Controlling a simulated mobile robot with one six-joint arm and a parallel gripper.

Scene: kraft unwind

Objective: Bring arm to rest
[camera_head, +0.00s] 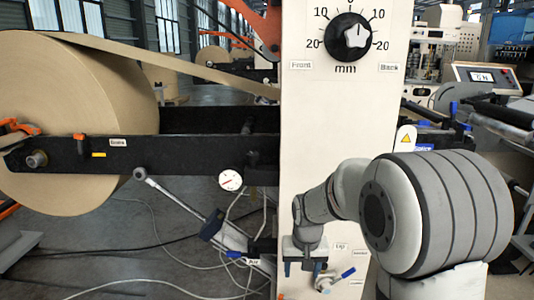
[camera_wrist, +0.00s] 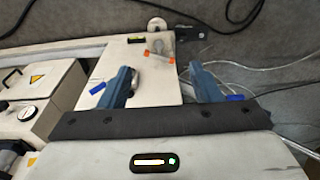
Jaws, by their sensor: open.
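My gripper (camera_head: 302,266) hangs at the end of my folded grey-white arm, in front of the lower part of the cream panel (camera_head: 340,130). In the wrist view my gripper (camera_wrist: 165,82) shows two blue fingers spread wide apart. It is open, with nothing between the fingers. A small valve with a blue lever (camera_head: 347,273) sits on the panel just right of the gripper in the head view. My large rounded arm joint covers the panel's lower right side.
A large kraft paper roll (camera_head: 85,90) sits on a black arm (camera_head: 180,152) at left. A black dial (camera_head: 349,36) is on the panel. Machinery with a display (camera_head: 485,76) stands at right.

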